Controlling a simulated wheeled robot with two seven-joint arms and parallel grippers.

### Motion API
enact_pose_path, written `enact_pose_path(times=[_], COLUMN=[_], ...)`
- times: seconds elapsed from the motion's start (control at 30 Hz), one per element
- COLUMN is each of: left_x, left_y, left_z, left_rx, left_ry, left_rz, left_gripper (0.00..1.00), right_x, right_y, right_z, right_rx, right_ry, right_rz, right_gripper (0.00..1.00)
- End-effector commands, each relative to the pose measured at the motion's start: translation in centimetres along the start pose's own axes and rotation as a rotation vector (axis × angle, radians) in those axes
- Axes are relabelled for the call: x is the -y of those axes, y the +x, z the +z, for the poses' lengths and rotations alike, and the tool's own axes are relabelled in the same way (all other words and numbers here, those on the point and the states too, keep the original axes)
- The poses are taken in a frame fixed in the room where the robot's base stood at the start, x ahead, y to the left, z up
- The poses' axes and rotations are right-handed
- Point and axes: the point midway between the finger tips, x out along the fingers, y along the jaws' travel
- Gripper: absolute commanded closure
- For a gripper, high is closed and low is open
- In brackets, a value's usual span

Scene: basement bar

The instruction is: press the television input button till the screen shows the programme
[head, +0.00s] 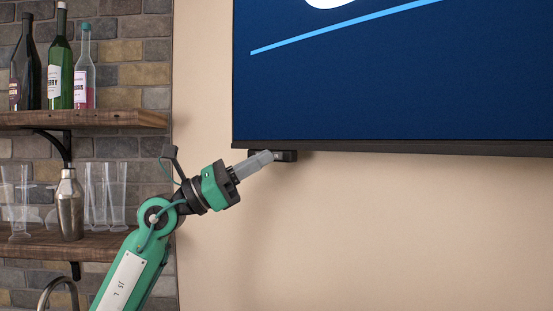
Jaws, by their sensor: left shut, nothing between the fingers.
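The television (400,95) hangs on the wall at the upper right, cut off by the frame. Its screen shows dark blue with a light blue slanted line and part of a white shape, not a programme picture. A small black button housing (287,156) sits under the bezel near the lower left corner. My left gripper (268,156) is shut and empty, its fingertips at the left part of this housing. The button itself is hidden or too small to see, and I cannot tell if the tips touch it. My right gripper is not in view.
At the left, a wooden shelf (90,119) holds several bottles. A lower shelf (100,243) holds clear glasses and a metal shaker (70,205). A curved metal tap (58,284) shows at bottom left. The beige wall (400,230) below the television is bare.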

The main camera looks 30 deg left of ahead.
Motion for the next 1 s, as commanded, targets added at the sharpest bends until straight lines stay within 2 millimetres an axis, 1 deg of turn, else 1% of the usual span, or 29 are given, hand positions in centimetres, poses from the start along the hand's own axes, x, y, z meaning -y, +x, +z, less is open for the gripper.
enact_pose_path(times=[0.27, 0.37, 0.7, 0.83, 1.0], left_x=[0.0, 0.3, 2.1, 2.5, 2.5], left_y=[-0.1, -0.6, -3.0, -3.4, -3.5], left_z=[0.1, 0.3, 1.9, 2.4, 2.6], left_rx=[0.000, 0.000, 0.000, 0.000, 0.001], left_ry=[0.000, 0.002, 0.003, 0.000, -0.001], left_rz=[0.000, 0.001, 0.001, 0.001, 0.000], left_gripper=[1.00, 1.00, 1.00, 1.00, 1.00], right_x=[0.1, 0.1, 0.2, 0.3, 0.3], right_y=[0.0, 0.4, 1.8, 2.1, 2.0], right_z=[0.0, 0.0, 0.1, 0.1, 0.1], right_rx=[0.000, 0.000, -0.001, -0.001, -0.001], right_ry=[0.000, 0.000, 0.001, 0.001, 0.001], right_rz=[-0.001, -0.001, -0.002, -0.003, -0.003], right_gripper=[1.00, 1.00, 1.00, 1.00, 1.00])
